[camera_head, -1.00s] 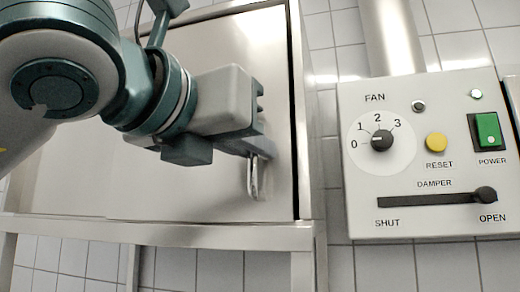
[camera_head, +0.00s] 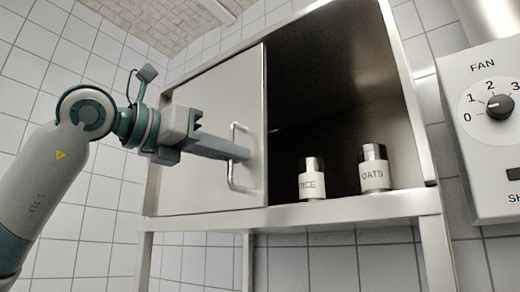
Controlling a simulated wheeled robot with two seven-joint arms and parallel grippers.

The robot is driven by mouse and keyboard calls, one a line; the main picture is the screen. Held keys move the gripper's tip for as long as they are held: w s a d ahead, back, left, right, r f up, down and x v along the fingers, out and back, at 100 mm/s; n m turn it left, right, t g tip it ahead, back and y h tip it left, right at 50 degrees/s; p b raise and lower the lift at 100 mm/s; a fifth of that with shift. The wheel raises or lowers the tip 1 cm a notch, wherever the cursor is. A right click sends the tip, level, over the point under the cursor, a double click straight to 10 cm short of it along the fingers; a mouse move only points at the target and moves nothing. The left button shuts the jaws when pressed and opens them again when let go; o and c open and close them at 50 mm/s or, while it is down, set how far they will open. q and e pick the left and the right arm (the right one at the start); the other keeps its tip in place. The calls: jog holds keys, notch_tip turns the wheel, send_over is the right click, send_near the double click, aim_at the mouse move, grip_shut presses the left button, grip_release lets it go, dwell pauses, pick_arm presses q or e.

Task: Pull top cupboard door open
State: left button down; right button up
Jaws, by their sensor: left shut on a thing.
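The cupboard door (camera_head: 205,105) is a plain metal panel at the left of the steel cupboard (camera_head: 340,207). It stands open, and the right part of the dark interior (camera_head: 320,95) shows. A bar handle (camera_head: 231,180) is near the door's right edge. My left gripper (camera_head: 240,153) comes in from the left and is shut on the handle at its middle. Its fingertips partly hide the bar. My right gripper is not in view.
Two steel-lidded jars, a rice jar (camera_head: 312,182) and an oats jar (camera_head: 375,170), stand inside on the cupboard floor. A control panel with a fan dial (camera_head: 498,107) is on the wall at the right. The floor is out of view.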

pick_arm(q)
jog(key=shift+w+a, duration=0.3)
jog(key=shift+a, duration=0.2)
jog(key=c, duration=2.1)
grip_release()
jog(key=shift+d, duration=0.1)
